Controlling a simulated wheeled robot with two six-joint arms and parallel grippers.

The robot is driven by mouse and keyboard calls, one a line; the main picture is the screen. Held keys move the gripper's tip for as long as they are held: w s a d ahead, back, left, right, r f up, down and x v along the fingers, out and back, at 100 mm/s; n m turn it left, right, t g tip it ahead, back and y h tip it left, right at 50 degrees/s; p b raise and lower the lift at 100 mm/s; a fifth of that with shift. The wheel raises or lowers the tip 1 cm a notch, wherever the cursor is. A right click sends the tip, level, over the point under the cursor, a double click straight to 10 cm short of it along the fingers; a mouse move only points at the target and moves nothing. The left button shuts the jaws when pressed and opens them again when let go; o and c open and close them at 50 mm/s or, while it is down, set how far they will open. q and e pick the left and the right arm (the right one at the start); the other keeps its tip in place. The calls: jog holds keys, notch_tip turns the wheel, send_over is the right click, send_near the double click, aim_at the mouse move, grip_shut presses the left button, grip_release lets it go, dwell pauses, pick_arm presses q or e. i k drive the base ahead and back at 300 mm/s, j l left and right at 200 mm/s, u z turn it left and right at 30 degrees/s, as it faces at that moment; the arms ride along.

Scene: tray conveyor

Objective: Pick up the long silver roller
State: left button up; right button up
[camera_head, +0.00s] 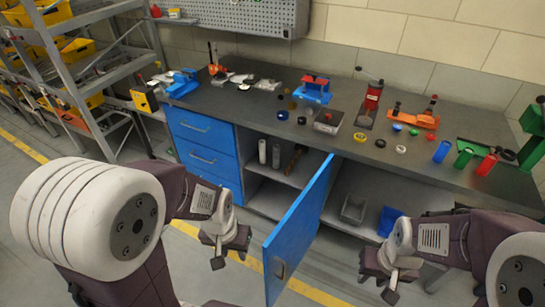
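Two upright grey cylinders stand side by side inside the open cabinet under the workbench: one at the left (262,151) and one at the right (276,156). They look like silver rollers; I cannot tell which is longer. My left gripper (230,257) is in front of the cabinet, below and left of the cylinders, apart from them. Its fingers look spread, with nothing between them. My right gripper (378,287) is low at the right, in front of the bench's open lower shelf. Its fingers also look spread and empty.
A blue cabinet door (297,238) stands open towards me between my grippers. A brown item (294,159) is right of the cylinders. Blue drawers (205,160) are at the left. The dark benchtop (340,145) carries tools and coloured parts. A grey bin (354,209) sits on the lower shelf.

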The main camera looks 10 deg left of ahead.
aim_at(276, 146)
jog(key=i+j, duration=0.1)
jog(key=j, duration=0.35)
jog(key=i+j+z, duration=0.15)
jog(key=j, duration=0.75)
jog(key=i+j+z, duration=0.35)
jog(key=i+j, duration=0.55)
jog(key=j, duration=0.1)
